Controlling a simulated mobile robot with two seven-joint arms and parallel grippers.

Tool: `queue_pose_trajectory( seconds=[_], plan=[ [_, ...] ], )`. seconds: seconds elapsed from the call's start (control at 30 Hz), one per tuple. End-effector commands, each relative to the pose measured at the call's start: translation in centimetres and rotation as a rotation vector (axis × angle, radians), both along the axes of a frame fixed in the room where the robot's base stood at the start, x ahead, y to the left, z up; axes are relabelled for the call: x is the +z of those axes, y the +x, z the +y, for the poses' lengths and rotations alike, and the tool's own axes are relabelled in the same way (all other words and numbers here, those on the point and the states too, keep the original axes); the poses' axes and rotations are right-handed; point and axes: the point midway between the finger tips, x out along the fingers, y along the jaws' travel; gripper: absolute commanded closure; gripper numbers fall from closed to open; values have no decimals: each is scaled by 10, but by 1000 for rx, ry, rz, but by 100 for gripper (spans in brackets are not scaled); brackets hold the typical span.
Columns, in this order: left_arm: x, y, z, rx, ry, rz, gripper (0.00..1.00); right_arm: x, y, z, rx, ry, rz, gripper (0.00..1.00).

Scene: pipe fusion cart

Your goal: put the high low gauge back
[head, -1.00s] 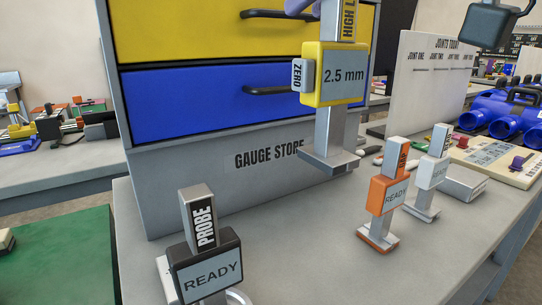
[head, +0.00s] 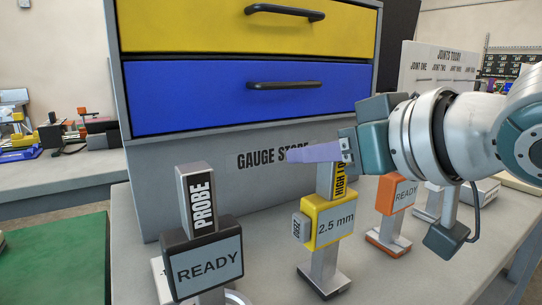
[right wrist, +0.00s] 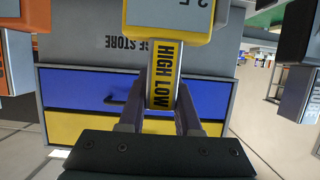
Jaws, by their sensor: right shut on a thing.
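The high low gauge (head: 322,228) is yellow, with a grey post and foot, a ZERO button on its left and a display reading 2.5 mm. It is upright at the front of the gauge store, between the black probe gauge (head: 203,262) and the orange gauge (head: 393,202). My right gripper (head: 318,153) is shut on its HIGH LOW handle, which shows between the fingers in the right wrist view (right wrist: 164,75). The foot is at or just above the bench; I cannot tell if it touches. My left gripper is not in view.
The gauge store cabinet (head: 190,140) with yellow and blue drawers stands close behind. A white gauge (head: 428,203) is partly hidden by my right arm. A green mat (head: 60,265) lies at left. A white board (head: 440,65) stands at back right.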

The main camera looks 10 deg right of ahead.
Motion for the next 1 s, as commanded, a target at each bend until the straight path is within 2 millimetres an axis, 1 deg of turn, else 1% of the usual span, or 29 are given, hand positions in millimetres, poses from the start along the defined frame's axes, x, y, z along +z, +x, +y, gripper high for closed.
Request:
queue_pose_trajectory(
  seconds=[0.17,0.3,0.33,0.57,0.6,0.8,0.9,1.0],
  plan=[
    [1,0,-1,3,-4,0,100,2,0,0,0,1,-3,100],
    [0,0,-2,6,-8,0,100,-2,0,0,0,1,-3,100],
    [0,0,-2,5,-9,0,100,-2,0,0,0,0,-1,66],
    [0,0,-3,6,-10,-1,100,-2,0,0,0,0,-1,40],
    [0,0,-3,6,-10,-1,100,-2,0,0,0,0,-1,38],
    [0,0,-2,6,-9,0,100,-2,0,0,0,0,-1,38],
    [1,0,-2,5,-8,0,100,3,0,0,-1,-1,-2,38],
    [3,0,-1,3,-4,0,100,5,-10,-4,-1,-1,1,38]
  ],
)
